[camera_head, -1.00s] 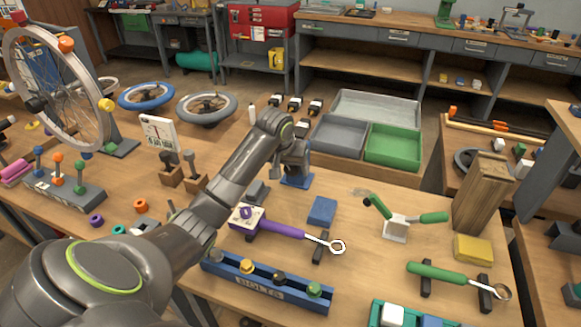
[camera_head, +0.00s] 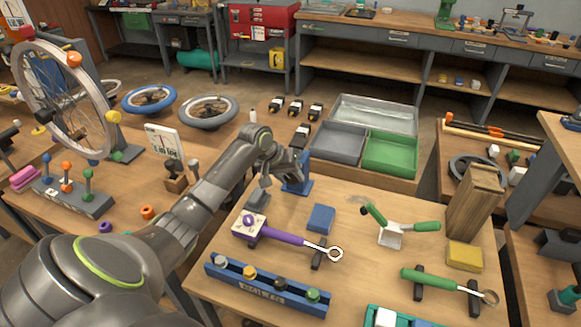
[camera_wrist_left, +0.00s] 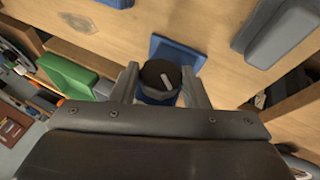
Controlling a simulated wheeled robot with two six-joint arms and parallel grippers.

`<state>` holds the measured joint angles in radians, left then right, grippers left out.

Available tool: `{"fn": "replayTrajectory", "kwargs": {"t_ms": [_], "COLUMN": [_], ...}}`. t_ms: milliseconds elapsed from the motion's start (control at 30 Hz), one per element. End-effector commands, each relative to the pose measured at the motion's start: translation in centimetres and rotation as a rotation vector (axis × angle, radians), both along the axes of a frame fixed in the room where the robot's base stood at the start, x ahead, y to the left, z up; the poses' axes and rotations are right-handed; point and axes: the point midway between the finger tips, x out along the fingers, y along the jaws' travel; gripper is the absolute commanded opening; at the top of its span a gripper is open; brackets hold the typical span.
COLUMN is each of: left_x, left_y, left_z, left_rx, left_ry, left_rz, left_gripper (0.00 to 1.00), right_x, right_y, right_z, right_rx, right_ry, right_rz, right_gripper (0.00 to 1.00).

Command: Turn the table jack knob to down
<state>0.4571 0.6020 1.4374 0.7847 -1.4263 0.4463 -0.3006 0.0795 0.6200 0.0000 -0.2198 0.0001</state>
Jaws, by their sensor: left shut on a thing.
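The table jack (camera_head: 302,187) is a small blue stand on the wooden table, partly behind my left gripper in the head view. In the left wrist view its blue base (camera_wrist_left: 172,48) lies below the round dark knob (camera_wrist_left: 157,74), which bears a pale pointer mark slanting toward the picture's lower right. My left gripper (camera_wrist_left: 160,88) has one finger on each side of the knob and is shut on it. In the head view the left gripper (camera_head: 292,168) is at the jack, and its fingertips are hard to make out. No down label is legible. My right gripper is not in view.
A blue block (camera_head: 321,219), a purple-handled wrench (camera_head: 285,237) and a blue rack (camera_head: 265,287) lie in front of the jack. Grey (camera_head: 338,142) and green (camera_head: 390,152) trays stand behind it. A green-handled clamp (camera_head: 393,232) is to the right.

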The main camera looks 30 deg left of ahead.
Motion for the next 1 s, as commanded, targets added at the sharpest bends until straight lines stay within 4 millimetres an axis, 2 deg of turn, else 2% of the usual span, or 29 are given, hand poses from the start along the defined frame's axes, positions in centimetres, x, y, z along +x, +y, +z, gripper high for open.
{"fn": "replayTrajectory", "kwargs": {"t_ms": [33,100,267,600,1000], "left_x": [-0.1,-0.1,-0.1,-0.1,-0.1], "left_y": [0.3,0.4,0.6,0.9,1.0], "left_z": [0.5,0.3,-0.1,-0.8,-0.7], "left_rx": [-0.042,-0.108,-0.254,-0.528,-0.701], "left_ry": [-0.006,-0.021,-0.061,-0.132,-0.174], "left_rz": [0.005,0.006,0.007,0.003,0.003], "left_gripper": [0.18,0.18,0.18,0.18,0.18], "right_x": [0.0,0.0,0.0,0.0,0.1], "right_y": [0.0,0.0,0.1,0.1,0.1], "right_z": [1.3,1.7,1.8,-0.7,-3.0], "right_rx": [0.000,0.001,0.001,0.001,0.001], "right_ry": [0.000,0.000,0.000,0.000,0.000], "right_rz": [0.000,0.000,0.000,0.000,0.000], "right_gripper": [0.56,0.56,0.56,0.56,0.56]}}
